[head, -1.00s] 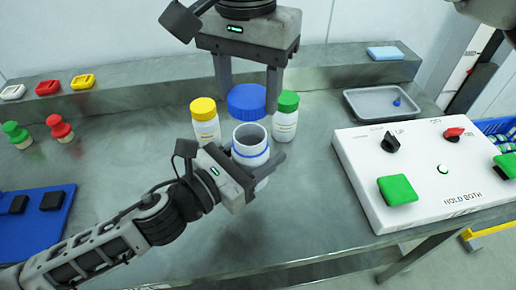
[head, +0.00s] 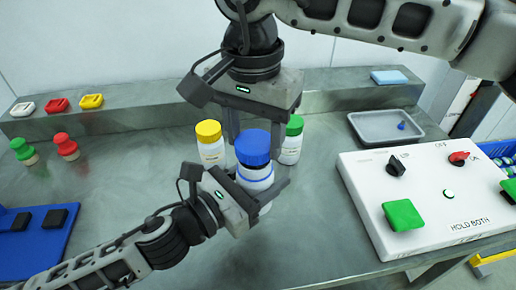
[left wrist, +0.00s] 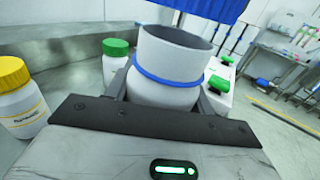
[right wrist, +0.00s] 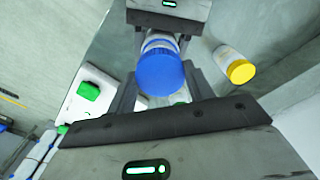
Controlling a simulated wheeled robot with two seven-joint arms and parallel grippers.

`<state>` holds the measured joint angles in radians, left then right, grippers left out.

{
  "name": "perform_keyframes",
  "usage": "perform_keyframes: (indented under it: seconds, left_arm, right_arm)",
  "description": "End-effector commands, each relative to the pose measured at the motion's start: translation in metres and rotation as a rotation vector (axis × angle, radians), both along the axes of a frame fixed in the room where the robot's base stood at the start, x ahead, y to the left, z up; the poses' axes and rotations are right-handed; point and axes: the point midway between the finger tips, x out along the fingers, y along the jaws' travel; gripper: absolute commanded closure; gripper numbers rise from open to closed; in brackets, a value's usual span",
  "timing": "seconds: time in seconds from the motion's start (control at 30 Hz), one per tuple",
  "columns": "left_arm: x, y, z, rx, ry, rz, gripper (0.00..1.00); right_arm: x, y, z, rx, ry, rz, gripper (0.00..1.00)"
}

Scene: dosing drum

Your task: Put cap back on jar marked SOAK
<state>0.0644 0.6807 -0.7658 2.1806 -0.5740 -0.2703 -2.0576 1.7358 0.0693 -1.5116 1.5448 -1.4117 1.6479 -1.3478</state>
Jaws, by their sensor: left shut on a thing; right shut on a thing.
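My left gripper (head: 257,187) is shut on a white open-topped jar (left wrist: 170,72) with a blue ring, held upright; no writing shows on it. My right gripper (head: 254,132) is shut on a blue cap (head: 253,145). In the head view the cap covers the jar's mouth. In the left wrist view the blue cap (left wrist: 205,8) is above the rim, and the open mouth shows, so they are apart. In the right wrist view the cap (right wrist: 160,72) hides most of the jar.
A yellow-capped jar (head: 210,148) and a green-capped jar (head: 291,140) stand close behind on the table. A white control box (head: 440,195) and a grey tray (head: 385,127) are at right. A blue mat (head: 40,235) lies at left. The table's front middle is clear.

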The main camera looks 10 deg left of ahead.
Motion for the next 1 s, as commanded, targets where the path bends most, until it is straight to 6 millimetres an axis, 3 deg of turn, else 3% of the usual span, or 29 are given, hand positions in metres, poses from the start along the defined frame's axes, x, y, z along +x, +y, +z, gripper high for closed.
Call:
perform_keyframes:
  seconds: [0.27, 0.57, 1.0]
  left_arm:
    - [0.000, 0.000, 0.000, -0.001, -0.001, 0.000, 0.88]
    - [0.000, 0.000, 0.000, -0.001, -0.001, 0.000, 0.88]
    - [0.000, 0.000, 0.000, -0.001, -0.001, 0.000, 0.88]
  right_arm:
    - [0.000, 0.000, -0.002, -0.001, 0.001, 0.000, 0.69]
    - [0.000, 0.000, -0.018, 0.000, 0.000, 0.001, 0.69]
    - [0.000, 0.000, -0.018, 0.000, 0.000, 0.001, 0.69]
